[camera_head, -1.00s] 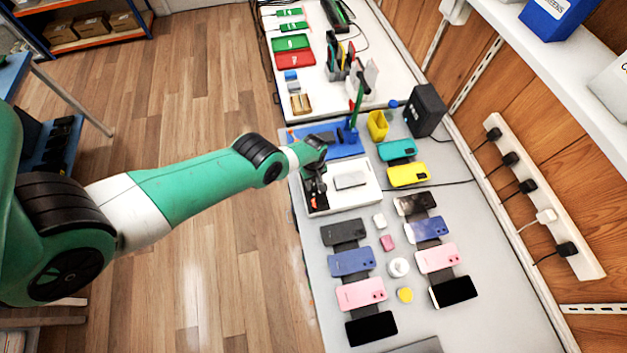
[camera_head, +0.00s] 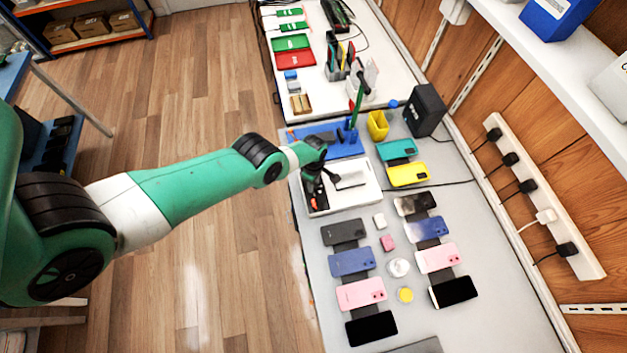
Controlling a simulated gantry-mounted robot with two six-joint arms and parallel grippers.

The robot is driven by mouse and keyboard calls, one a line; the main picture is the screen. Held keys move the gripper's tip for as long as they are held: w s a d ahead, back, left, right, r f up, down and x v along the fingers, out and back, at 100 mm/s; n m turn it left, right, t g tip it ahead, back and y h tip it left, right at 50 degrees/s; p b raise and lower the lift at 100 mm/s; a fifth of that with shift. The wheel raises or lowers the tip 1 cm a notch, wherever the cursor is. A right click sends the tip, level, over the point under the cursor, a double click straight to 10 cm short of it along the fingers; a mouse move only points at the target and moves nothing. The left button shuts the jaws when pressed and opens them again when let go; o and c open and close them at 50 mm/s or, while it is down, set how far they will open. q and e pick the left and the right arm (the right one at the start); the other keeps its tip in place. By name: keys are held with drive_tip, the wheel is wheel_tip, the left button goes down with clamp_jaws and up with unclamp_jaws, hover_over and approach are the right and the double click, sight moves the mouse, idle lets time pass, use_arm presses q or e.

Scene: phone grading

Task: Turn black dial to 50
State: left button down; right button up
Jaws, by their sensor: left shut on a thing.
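My left gripper (camera_head: 322,186) reaches down over the left part of a white tray-like box (camera_head: 370,195) on the grey bench. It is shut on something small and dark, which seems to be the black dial. The gripper hides most of it, and I cannot read any scale or number. A light grey flat panel (camera_head: 351,181) lies inside the box, just right of the gripper. A small orange-red part shows by the gripper's lower side. My right gripper is not in view.
Two columns of phones, including a dark grey one (camera_head: 344,232) and a pink one (camera_head: 437,257), lie in front of the box. A blue mat (camera_head: 349,150) with a green upright tool lies behind.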

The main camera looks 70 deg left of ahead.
use_arm(q)
drive_tip(key=shift+f, duration=0.1)
drive_tip(key=c, duration=0.6)
unclamp_jaws()
drive_tip(key=shift+o, duration=0.2)
wheel_tip(320, 180, up, 12)
drive_tip(key=p, duration=1.1)
drive_tip(key=shift+p, duration=0.3)
drive_tip(key=shift+f, duration=0.15)
